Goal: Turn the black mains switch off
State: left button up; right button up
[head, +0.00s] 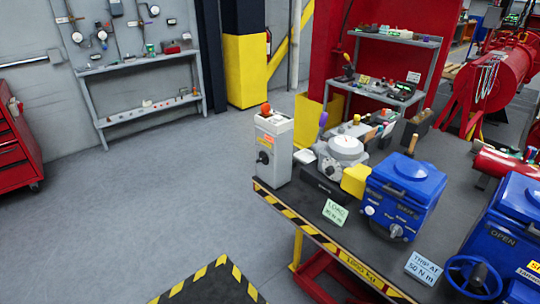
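A tall grey control box (272,148) stands upright at the near left corner of the workbench. A black rotary switch (263,157) is on its front face, below a small orange and yellow label. Its exact pointer position is too small to tell. A red-orange mushroom knob (266,108) sits on top of the box. Neither of my grippers is in the head view, and nothing touches the box.
The bench (330,234) has a black-and-yellow striped edge. A silver round-topped unit (345,148), a yellow block (355,181) and a blue actuator (405,190) stand right of the box. Another blue unit with a handwheel (474,278) is at lower right. Floor left of the bench is clear.

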aim_at(263, 158)
jog(key=i+j+u, duration=0.15)
jog(key=i+j, duration=0.7)
jog(key=i, duration=0.1)
